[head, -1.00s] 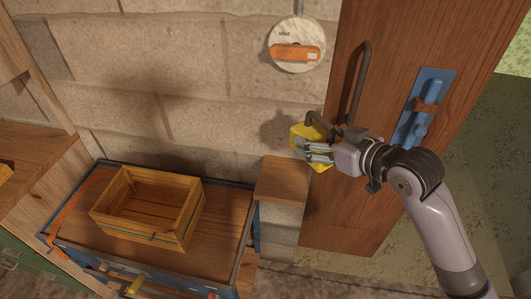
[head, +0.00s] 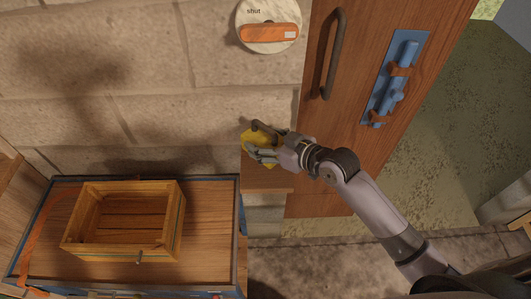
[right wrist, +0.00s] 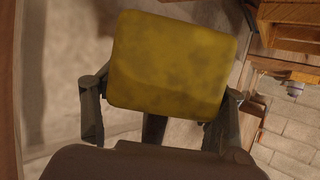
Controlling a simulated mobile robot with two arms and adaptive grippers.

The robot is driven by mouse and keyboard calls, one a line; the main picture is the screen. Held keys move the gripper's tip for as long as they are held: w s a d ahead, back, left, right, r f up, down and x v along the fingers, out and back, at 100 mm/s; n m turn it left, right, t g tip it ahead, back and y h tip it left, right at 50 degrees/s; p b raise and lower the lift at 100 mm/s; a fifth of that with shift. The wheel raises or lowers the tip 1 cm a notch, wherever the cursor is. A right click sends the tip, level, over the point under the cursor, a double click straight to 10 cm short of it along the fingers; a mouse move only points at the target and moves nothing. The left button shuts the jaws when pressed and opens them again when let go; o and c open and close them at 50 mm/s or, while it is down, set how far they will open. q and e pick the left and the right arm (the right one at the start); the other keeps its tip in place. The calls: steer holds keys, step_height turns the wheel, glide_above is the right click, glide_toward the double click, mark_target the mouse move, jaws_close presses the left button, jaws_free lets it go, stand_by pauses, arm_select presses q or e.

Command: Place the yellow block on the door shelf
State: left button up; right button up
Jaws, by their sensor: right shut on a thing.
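The yellow block (head: 250,138) is held in my right gripper (head: 264,151), close to the stone wall. In the right wrist view, the block (right wrist: 172,62) fills the space between the two dark fingers (right wrist: 160,115). The wooden door shelf (head: 270,185) is a small ledge between the wall and the wooden door (head: 330,155). The block and gripper appear just above the shelf and partly cover it. I cannot tell whether the block touches it. My left gripper is not in view.
An open wooden crate (head: 178,215) stands on a blue-edged chest (head: 212,184) left of the shelf. The door has a dark handle (head: 330,55) and a blue bolt (head: 397,80). A round dial (head: 268,12) with an orange lever is on the wall above.

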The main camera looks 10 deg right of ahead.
steer(key=shift+s+d+f, duration=0.1)
steer(key=shift+f, duration=2.75)
steer(key=o, duration=1.1)
steer(key=shift+f, duration=0.2)
steer(key=o, duration=0.6)
steer(key=shift+r, duration=0.25)
steer(key=v, duration=0.3)
steer(key=b+v, duration=0.1)
steer(key=v, duration=0.6)
steer(key=shift+s+d+f, duration=0.2)
steer(key=shift+s, duration=0.1)
steer(key=shift+s+d+r+b, duration=0.3)
steer(key=shift+s+d+r, duration=0.05)
steer(key=shift+s+r, duration=0.15)
